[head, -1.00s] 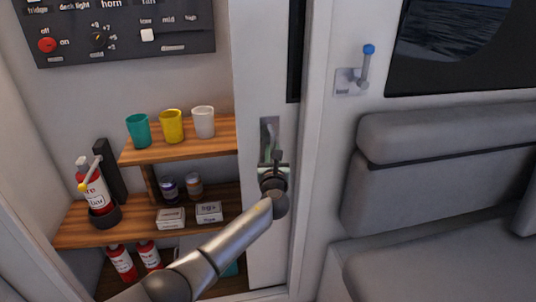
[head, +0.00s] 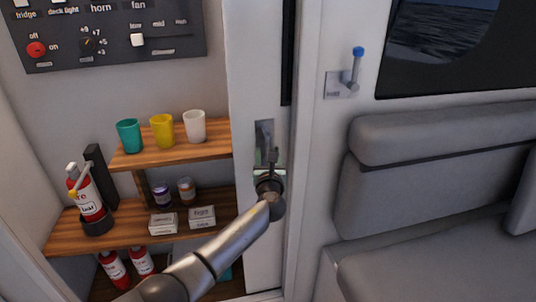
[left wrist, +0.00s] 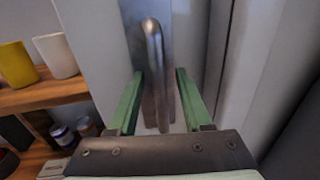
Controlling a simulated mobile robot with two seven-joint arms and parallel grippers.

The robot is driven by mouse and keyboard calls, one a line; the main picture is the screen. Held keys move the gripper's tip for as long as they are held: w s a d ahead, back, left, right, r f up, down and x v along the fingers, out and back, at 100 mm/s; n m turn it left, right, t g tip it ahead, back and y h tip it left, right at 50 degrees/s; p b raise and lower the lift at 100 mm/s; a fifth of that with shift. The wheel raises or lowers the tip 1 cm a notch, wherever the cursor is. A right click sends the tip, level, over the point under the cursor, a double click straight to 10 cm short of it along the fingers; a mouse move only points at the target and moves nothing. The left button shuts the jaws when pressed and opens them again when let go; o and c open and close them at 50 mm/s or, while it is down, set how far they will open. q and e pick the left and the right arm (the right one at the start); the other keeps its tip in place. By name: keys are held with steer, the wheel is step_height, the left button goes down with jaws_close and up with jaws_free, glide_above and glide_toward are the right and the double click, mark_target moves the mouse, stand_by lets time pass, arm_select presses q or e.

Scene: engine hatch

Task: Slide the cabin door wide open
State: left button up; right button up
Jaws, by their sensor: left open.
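The cabin door is a tall white panel (head: 246,60) in the middle of the head view, beside a white frame. A dark metal handle (head: 273,155) stands on a grey plate on the door. My left gripper (head: 268,165) is at the handle, its fingers mostly hidden by its own wrist there. In the left wrist view the grey bar handle (left wrist: 153,60) rises between two green fingers of the open left gripper (left wrist: 160,75). A gap shows on each side of the bar, so the fingers are around it but not closed on it. My right gripper is out of view.
Wooden shelves (head: 185,153) with cups, jars, boxes and fire extinguishers stand left of the door. A blue-tipped lever (head: 356,68) is on the wall to the right, above a grey cushioned seat (head: 440,190). A control panel (head: 105,32) is at upper left.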

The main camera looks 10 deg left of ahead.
arm_select(q)
steer(key=p+v, duration=0.2)
steer(key=v, duration=1)
steer(key=shift+s, duration=0.25)
steer(key=shift+d+f, duration=0.1)
steer(key=shift+f, duration=0.05)
steer(key=s+f+n+g+h+p, duration=0.1)
steer(key=s+f+n+g+h, duration=0.15)
steer(key=s+f+n, duration=0.6)
steer(key=s+f+n+g+h, duration=0.2)
steer(key=s+f+n+g, duration=0.3)
steer(key=f, duration=0.7)
steer(key=s+a+f+n+h, duration=0.1)
steer(key=s+a+f+n, duration=0.1)
steer(key=s+n, duration=0.6)
steer(key=s+a+f+n+h, duration=0.1)
steer(key=s+a+f+n, duration=0.1)
steer(key=s+n, duration=0.7)
steer(key=s+f+p, duration=0.1)
steer(key=s, duration=0.2)
